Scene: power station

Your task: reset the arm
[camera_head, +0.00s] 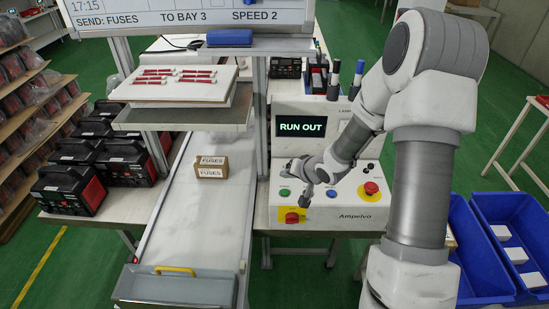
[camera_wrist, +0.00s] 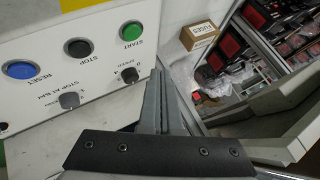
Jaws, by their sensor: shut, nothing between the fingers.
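My arm reaches in from the right in the head view, bent over the white control panel (camera_head: 345,212). The screen (camera_head: 306,127) reads RUN OUT.
A red emergency stop (camera_head: 370,188) and a red-yellow switch (camera_head: 291,217) sit on the panel. A FUSES box (camera_head: 211,167) lies on the white chute (camera_head: 185,225) to the left. Blue bins (camera_head: 483,250) stand right; black-red units (camera_head: 70,188) stand left.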

